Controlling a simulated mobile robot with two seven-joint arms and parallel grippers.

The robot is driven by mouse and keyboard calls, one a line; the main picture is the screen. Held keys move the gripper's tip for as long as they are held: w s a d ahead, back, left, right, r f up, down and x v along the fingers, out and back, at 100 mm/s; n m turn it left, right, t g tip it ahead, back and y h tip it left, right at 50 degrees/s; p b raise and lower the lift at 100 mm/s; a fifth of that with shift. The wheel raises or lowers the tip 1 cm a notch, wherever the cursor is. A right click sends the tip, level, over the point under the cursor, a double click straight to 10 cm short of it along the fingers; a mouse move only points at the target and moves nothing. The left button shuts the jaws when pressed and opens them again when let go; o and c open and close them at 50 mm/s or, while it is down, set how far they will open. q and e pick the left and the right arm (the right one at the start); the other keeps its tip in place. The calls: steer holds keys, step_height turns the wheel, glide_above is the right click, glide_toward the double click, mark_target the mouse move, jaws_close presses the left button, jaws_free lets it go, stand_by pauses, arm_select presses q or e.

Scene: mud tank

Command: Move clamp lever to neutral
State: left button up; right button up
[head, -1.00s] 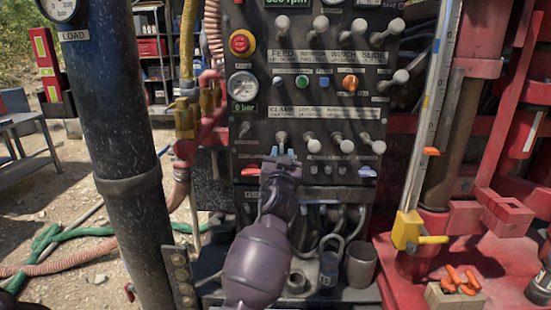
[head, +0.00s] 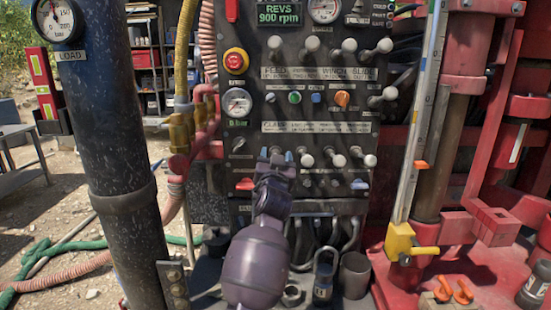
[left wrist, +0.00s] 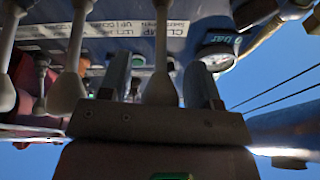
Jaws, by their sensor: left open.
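The clamp lever (head: 276,158) is the leftmost pale-knobbed lever in the lower row of the dark control panel, under the CLAMP label. My left gripper (head: 276,156) is open in front of it, with one fingertip on each side of the knob. In the left wrist view, the lever (left wrist: 161,84) stands between the two spread fingers of the gripper (left wrist: 160,88), with gaps showing on both sides. Its end is partly hidden by the gripper body. The CLAMP label (left wrist: 178,22) shows upside down there. My right gripper is not in view.
Similar levers (head: 307,160) stand close on the right in the same row. A red lever (head: 245,184) sits below left and a blue one (head: 360,184) below right. A pressure gauge (head: 237,102) is above left. Hoses and a padlock (head: 324,277) are below.

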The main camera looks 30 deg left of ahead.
arm_select(q)
steer(key=b+v, duration=0.1)
steer(key=v, duration=0.6)
steer(key=shift+s, duration=0.25)
steer(key=shift+d+f, duration=0.1)
steer(key=s+d+f+m+h, duration=0.1)
steer(key=s+d+f+h, duration=0.15)
steer(key=f, duration=0.35)
steer(key=s+d+f+m+h, duration=0.2)
steer(key=d+f+h, duration=0.15)
steer(key=f, duration=0.35)
steer(key=s+d+f+m+h, duration=0.1)
steer(key=s+d+f+h, duration=0.15)
steer(key=f, duration=0.35)
steer(key=s+a+f+g+h, duration=0.1)
steer(key=s+f+g, duration=0.5)
steer(key=s+f, duration=1.4)
steer(key=shift+s+f+m+g+h, duration=0.3)
steer(key=shift+s+h, duration=0.15)
steer(key=shift+s, duration=0.35)
